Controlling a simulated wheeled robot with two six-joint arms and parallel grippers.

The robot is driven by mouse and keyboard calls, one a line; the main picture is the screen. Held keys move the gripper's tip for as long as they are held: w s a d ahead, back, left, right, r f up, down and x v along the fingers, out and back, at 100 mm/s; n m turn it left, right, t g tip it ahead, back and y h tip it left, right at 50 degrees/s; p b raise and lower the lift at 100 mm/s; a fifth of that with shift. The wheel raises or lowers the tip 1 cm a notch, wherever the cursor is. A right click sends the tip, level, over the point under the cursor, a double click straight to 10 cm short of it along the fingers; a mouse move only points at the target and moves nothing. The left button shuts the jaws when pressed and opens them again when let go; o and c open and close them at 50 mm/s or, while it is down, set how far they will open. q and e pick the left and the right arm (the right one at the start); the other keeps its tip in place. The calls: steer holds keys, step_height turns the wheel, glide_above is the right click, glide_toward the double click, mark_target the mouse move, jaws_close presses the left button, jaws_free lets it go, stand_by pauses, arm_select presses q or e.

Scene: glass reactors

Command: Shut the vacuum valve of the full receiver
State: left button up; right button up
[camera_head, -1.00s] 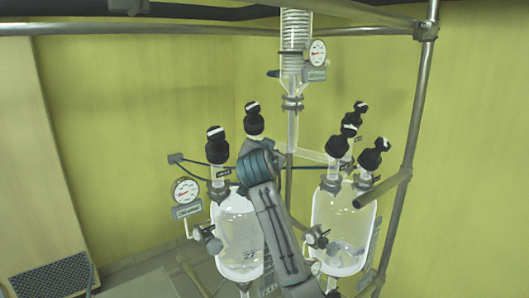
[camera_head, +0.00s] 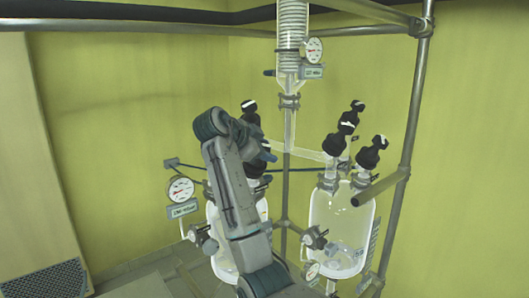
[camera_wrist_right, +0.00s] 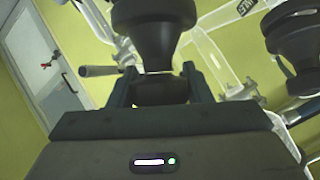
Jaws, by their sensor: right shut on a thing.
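Two glass receivers hang side by side in the head view, the left one (camera_head: 215,255) partly behind my right arm and the right one (camera_head: 335,215) in clear view. I cannot tell their fill levels surely. A black-capped valve (camera_head: 250,107) rises over the left receiver. My right gripper (camera_head: 262,152) is beside its stem, mostly hidden by its own arm. In the right wrist view my right gripper (camera_wrist_right: 158,82) is shut around the neck of a black valve knob (camera_wrist_right: 155,25). A second black knob (camera_wrist_right: 297,45) stands to its right. My left gripper is out of view.
Several black-capped valves (camera_head: 372,150) top the right receiver. A pressure gauge (camera_head: 180,190) is left of the left receiver. A glass column with coil (camera_head: 292,35) and another gauge (camera_head: 314,48) stand above. A metal frame post (camera_head: 408,130) is on the right.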

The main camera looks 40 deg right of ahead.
steer(key=shift+m+g, duration=0.5)
steer(key=shift+g, duration=0.1)
steer(key=o, duration=1)
steer(key=shift+f, duration=0.1)
steer(key=shift+a+r+b, duration=0.2)
steer(key=shift+a+b, duration=0.25)
steer(key=shift+b, duration=0.05)
steer(key=p+v, duration=0.5)
steer(key=v, duration=0.4)
steer(key=shift+a+r+p, duration=0.25)
steer(key=shift+r+p, duration=0.05)
steer(key=shift+r, duration=0.15)
steer(key=shift+s+d, duration=0.1)
